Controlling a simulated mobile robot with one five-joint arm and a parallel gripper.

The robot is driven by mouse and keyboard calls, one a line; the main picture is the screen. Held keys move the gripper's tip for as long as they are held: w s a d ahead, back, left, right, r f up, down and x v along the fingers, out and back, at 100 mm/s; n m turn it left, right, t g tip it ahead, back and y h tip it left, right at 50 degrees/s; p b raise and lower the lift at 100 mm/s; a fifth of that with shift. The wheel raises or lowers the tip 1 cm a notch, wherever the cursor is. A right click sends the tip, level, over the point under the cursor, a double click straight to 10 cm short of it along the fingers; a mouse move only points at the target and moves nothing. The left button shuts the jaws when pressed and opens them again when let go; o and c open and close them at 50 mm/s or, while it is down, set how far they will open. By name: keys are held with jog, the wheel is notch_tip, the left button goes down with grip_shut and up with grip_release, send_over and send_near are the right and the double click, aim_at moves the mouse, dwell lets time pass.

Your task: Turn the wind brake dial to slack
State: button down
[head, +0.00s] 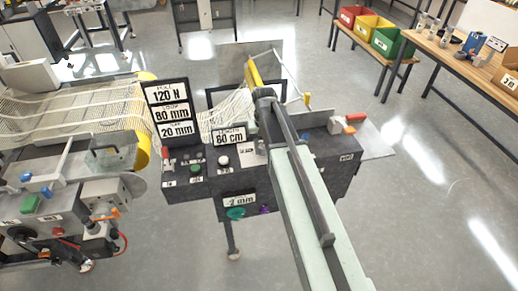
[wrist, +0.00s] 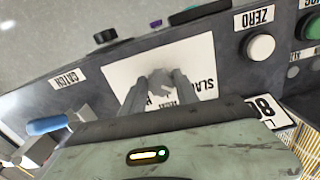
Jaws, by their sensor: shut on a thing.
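The wind brake dial (wrist: 158,77) is a small grey knob on a white plate (wrist: 118,72) in the wrist view. The plate's lettering appears upside down; "SLACK" can be read in part at its right, and the rest is covered by my fingers. My gripper (wrist: 159,88) is shut on the dial, with a finger at each side. The dial's pointer direction cannot be made out. In the head view my arm hides the dial and my fingertips.
Beside the plate are a white button (wrist: 260,47) marked "ZERO", a green button (wrist: 312,28), a black knob (wrist: 104,36) and a blue handle (wrist: 46,125). In the head view the dark console (head: 185,190) carries several signs; a mesh machine (head: 70,185) stands left. Open floor (head: 430,220) lies right.

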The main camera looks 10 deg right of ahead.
aim_at(263, 150)
jog(key=shift+w+d+n, duration=0.1)
jog(key=shift+w+n, duration=0.05)
jog(key=shift+n, duration=0.85)
jog(key=c, duration=0.9)
grip_release()
jog(key=shift+w+f, duration=0.1)
notch_tip(263, 150, up, 8)
jog(key=p, duration=0.8)
jog(key=shift+f, duration=0.15)
